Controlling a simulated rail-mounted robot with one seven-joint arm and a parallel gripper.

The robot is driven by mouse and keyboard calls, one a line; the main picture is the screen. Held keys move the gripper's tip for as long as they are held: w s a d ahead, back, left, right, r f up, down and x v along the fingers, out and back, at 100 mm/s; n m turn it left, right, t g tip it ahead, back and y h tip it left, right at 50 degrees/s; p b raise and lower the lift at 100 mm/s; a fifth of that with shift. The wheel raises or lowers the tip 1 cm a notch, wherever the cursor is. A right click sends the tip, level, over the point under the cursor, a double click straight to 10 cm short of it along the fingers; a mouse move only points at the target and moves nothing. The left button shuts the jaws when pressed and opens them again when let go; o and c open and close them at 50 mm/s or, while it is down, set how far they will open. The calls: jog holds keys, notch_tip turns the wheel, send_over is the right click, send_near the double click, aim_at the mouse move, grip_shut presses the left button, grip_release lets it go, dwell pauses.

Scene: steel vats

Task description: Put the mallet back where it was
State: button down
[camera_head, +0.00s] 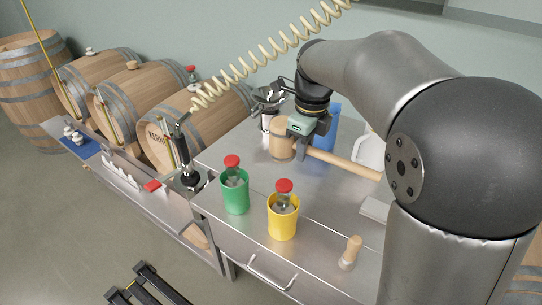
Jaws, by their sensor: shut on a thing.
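The wooden mallet (281,140) has a pale barrel-shaped head and a long handle that runs right until my arm hides its end. My gripper (303,150) is shut on the mallet's handle close to the head. The mallet is over the steel worktop (253,148); I cannot tell whether it touches the surface. No empty holder or marked place for the mallet can be made out.
A green cup (236,196) and a yellow cup (282,221), each with a red-capped bottle, stand at the worktop's front left. A small wooden-handled brush (350,252) stands front right. A blue object (328,140) and a white jug (371,150) are behind. Barrels (125,105) line the left.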

jog(key=w+a+f+p, duration=0.1)
jog(key=w+f, duration=0.2)
jog(key=w, duration=0.1)
jog(key=w+a+f+p, duration=0.1)
jog(key=w+a+f, duration=0.1)
jog(key=w, duration=0.1)
jog(key=w+a+f+p, duration=0.1)
jog(key=w+a+f, duration=0.1)
jog(key=w+f, duration=0.1)
jog(key=shift+w+a+f, duration=0.1)
jog(key=shift+w+f, duration=0.05)
jog(key=shift+w, duration=0.3)
jog(key=shift+w+a+f, duration=0.1)
jog(key=shift+w+f, duration=0.05)
jog(key=shift+w, duration=0.25)
jog(key=shift+w+a+f, duration=0.1)
jog(key=shift+w+f, duration=0.15)
jog(key=shift+f, duration=1.7)
jog(key=shift+f, duration=0.15)
jog(key=c, duration=1.3)
grip_release()
jog(key=shift+f, duration=0.15)
jog(key=shift+c, duration=0.2)
notch_tip(320, 180, up, 12)
jog(key=shift+s+d+r, duration=0.2)
jog(key=shift+d, duration=0.05)
